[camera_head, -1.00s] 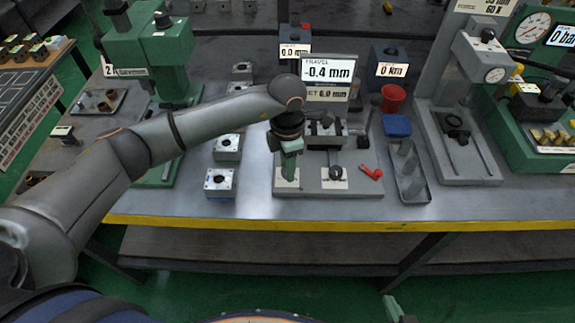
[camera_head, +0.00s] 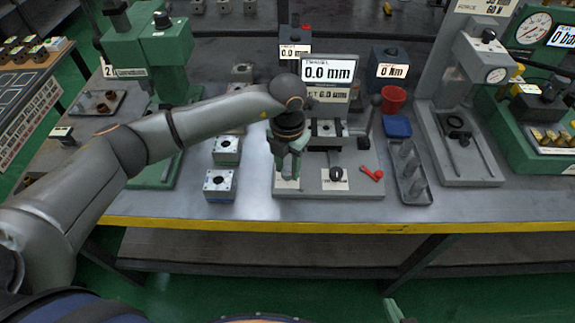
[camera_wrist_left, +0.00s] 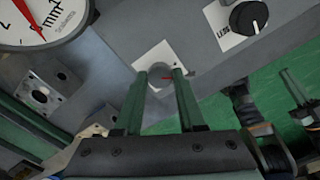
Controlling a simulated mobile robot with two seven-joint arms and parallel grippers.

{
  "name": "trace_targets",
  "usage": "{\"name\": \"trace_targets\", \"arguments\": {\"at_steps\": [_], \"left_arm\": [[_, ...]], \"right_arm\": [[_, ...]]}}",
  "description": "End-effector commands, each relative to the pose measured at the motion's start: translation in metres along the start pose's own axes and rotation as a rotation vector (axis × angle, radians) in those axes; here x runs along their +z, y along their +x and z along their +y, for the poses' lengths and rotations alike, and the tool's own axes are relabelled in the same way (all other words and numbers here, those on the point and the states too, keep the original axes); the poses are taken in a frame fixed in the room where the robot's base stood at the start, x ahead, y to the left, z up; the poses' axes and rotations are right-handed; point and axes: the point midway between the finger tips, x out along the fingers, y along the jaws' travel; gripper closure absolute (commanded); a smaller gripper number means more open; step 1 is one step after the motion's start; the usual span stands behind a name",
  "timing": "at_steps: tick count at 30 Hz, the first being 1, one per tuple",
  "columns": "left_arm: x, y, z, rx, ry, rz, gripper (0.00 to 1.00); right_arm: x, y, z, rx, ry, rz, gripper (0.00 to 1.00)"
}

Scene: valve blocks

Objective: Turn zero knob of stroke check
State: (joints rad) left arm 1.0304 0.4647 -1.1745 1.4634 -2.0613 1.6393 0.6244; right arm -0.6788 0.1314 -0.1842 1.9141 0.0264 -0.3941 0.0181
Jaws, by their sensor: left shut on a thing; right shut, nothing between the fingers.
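The stroke check stand (camera_head: 315,188) is a grey base with a display (camera_head: 328,72) reading 0.0 mm. My left gripper (camera_head: 291,172) points down at the left white plate on the base's front. In the head view the gripper hides this knob. A black knob (camera_head: 336,173) sits on another white plate to the right. My right gripper (camera_head: 394,308) shows only a green tip at the bottom edge, empty.
A red piece (camera_head: 371,174) lies right of the black knob. A grey tray with pins (camera_head: 410,172) stands beside the base. Valve blocks (camera_head: 219,185) stand to the left. A lever (camera_head: 374,118) rises behind. The table's yellow front edge (camera_head: 300,226) is clear.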

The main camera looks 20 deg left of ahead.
Motion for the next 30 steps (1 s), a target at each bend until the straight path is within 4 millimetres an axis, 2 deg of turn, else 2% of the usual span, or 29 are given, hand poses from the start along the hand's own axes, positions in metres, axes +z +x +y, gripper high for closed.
{"name": "trace_targets", "arguments": {"at_steps": [15,16,23,30], "left_arm": [[0.0,-0.0005,0.0005,0.001,-0.018,0.001,1.0],[0.0,-0.0005,0.0005,0.001,-0.018,0.001,0.58],[0.0001,-0.0003,0.0003,0.0,-0.017,0.0,0.32],[0.0001,-0.0005,0.0002,0.0,-0.017,0.0,0.31]], "right_arm": [[0.0,0.0,0.0,0.0,0.0,0.0,1.0],[0.0,0.0,0.0,0.0,0.0,0.0,1.0],[0.0,0.0,0.0,0.0,0.0,0.0,1.0],[0.0001,0.0,0.0,0.0,0.0,0.0,1.0]]}}
